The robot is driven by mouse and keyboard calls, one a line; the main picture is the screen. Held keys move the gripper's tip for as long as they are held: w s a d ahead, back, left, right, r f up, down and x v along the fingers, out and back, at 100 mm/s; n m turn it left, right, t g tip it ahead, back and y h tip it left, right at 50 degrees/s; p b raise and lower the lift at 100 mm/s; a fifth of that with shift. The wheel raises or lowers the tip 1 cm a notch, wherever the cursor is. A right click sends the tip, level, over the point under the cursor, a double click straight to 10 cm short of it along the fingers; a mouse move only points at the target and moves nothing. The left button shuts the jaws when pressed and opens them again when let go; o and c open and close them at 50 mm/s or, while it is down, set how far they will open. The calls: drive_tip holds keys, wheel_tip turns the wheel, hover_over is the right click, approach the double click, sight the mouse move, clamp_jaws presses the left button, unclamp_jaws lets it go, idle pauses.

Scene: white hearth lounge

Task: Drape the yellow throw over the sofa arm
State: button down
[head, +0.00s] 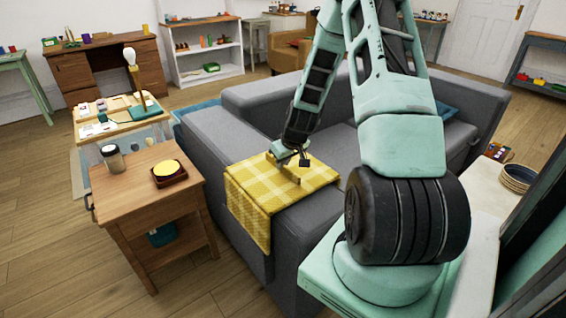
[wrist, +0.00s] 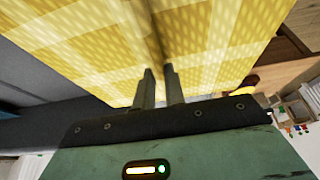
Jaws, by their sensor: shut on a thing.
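The yellow checked throw (head: 255,187) lies over the near arm of the grey sofa (head: 213,147). One part lies across the top and another hangs down the front face of the arm. My gripper (head: 291,175) is at the top of the throw, pointing down at it. In the wrist view the two fingers of my gripper (wrist: 159,85) are close together on a ridge of the throw (wrist: 85,50), which fills most of that view. The cloth between the fingertips is hard to make out. My arm hides part of the sofa seat.
A wooden side table (head: 140,190) stands left of the sofa arm, with a jar (head: 113,159) and a dark red dish with a yellow top (head: 168,172) on it. A lamp (head: 133,75) stands behind on a low shelf unit. Wooden floor is clear at the lower left.

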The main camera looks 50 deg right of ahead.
drive_tip(key=shift+a+f, duration=0.15)
drive_tip(key=c, duration=1.4)
unclamp_jaws()
drive_tip(key=w+p+v, duration=0.1)
drive_tip(key=p+v, duration=0.2)
drive_tip(key=v, duration=0.5)
drive_tip(key=w+p+v, duration=0.1)
drive_tip(key=p+v, duration=0.3)
drive_tip(key=v, duration=0.4)
drive_tip(key=w+d+r+p+v, duration=0.1)
drive_tip(key=p+v, duration=0.3)
drive_tip(key=v, duration=0.4)
drive_tip(key=shift+s+r, duration=0.2)
drive_tip(key=shift+r, duration=0.3)
